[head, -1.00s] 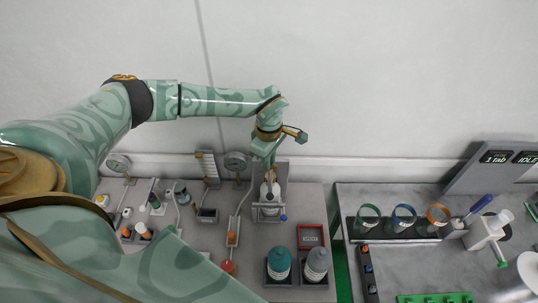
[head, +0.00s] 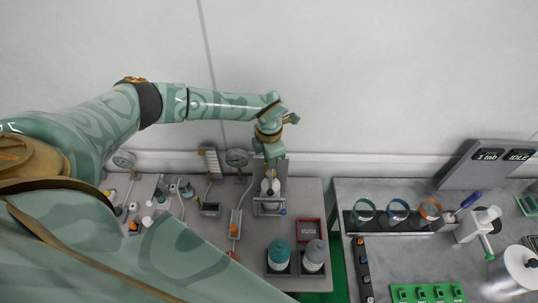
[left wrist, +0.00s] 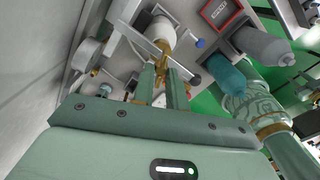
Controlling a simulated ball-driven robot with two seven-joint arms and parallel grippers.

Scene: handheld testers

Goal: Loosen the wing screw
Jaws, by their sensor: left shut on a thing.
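In the left wrist view, the wing screw (left wrist: 162,70) appears as a small brass piece between the two green fingers of my left gripper (left wrist: 162,80). The gripper is shut on it; the fingers hide part of it. Beyond it is a grey tester stand (left wrist: 138,37) with a white cylinder (left wrist: 161,28) and a blue knob (left wrist: 198,43). In the head view my left gripper (head: 270,166) points down at the top of this stand (head: 269,208), and the screw itself is too small to tell.
Dial gauges (head: 237,157) and small testers are to the left. A gap separates the right bench (head: 400,262), with coloured rings and a display.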

